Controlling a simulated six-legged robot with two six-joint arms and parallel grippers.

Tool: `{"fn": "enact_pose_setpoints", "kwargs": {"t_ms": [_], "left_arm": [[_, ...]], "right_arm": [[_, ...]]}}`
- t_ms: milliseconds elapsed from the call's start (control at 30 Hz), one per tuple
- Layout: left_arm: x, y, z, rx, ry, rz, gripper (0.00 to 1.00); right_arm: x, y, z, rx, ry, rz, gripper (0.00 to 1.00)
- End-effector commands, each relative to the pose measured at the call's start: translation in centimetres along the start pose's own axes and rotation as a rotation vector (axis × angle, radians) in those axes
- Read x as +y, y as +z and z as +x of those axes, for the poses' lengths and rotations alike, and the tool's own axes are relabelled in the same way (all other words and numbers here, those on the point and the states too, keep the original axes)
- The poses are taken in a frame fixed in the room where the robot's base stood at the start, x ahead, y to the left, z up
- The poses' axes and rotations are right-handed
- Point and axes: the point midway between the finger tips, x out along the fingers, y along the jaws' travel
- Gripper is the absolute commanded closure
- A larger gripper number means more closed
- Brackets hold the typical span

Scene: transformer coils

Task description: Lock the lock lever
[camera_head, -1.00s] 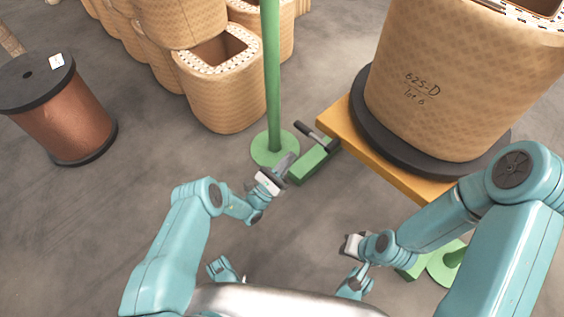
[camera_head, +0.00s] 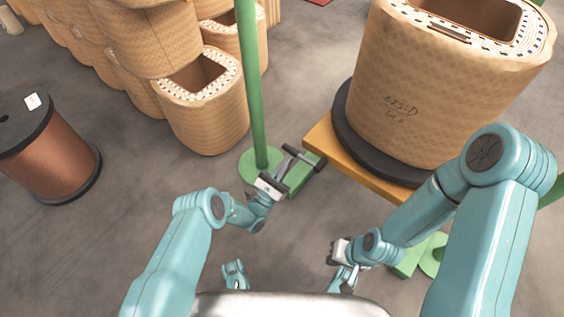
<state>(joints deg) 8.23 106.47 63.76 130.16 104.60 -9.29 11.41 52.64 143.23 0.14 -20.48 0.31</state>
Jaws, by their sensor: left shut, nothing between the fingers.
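The lock lever (camera_head: 303,158) is a dark bar above a green block (camera_head: 304,178), beside the green pole's foot at the front left corner of the orange platform (camera_head: 350,160). My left gripper (camera_head: 283,163) is shut and empty, with its tips close to the left end of the lever. I cannot tell whether they touch it. The gripper partly hides the block. My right gripper (camera_head: 336,253) is low, in front of the platform and apart from the lever. Its fingers are too small and partly hidden to show whether they are open.
A large wrapped coil (camera_head: 430,85) stands on a black disc on the platform. A green pole (camera_head: 249,85) rises just behind my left gripper. Several wrapped coils (camera_head: 205,120) stand at the back left, and a copper spool (camera_head: 50,155) at the left. The floor at front left is clear.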

Motion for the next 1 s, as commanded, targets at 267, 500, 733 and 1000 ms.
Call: {"fn": "enact_pose_setpoints", "kwargs": {"t_ms": [267,500,733,1000], "left_arm": [[-0.3,0.0,0.36,0.001,0.002,0.001,1.0],[-0.15,0.0,0.43,0.0,-0.002,0.005,1.0],[0.02,0.39,0.73,0.0,-0.052,0.08,1.0],[0.24,0.84,1.01,-0.001,-0.105,0.16,1.0]], "right_arm": [[-0.1,0.14,-0.18,-0.004,0.0,-0.001,1.0],[-0.1,0.13,-0.19,-0.004,0.0,-0.001,1.0],[-0.17,0.14,-0.31,-0.004,0.0,-0.002,1.0],[-0.23,0.17,-0.43,-0.005,0.0,-0.003,1.0]]}}
